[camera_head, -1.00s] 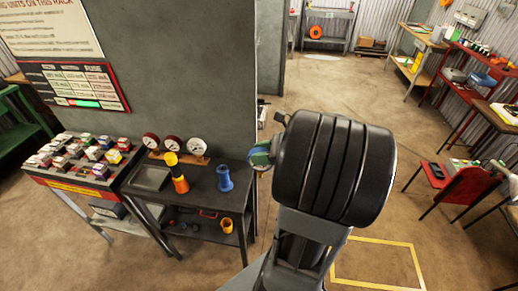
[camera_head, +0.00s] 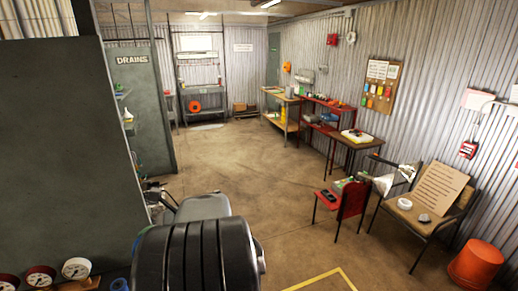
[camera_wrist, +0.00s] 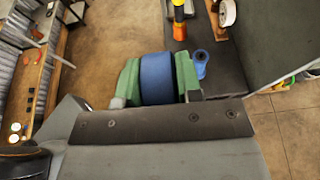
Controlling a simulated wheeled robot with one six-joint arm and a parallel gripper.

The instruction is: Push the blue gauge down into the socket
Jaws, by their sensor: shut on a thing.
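In the wrist view, my gripper (camera_wrist: 157,80) is shut on the blue gauge (camera_wrist: 158,78), a thick blue round body between two green finger pads. The gauge's face does not show. A blue socket (camera_wrist: 201,64) stands upright on the dark bench, just right of the gripper and apart from the gauge. In the head view only the top of a blue thing, likely this socket (camera_head: 120,285), shows at the bottom edge. My black arm link covers the area beside it, and I cannot make out the gripper there.
A yellow and orange stack (camera_wrist: 179,22) stands beyond the socket on the bench. White-faced gauges (camera_head: 76,268) sit on a wooden rack at lower left. A grey partition (camera_head: 60,160) rises behind the bench. The floor (camera_head: 240,170) in the middle is open.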

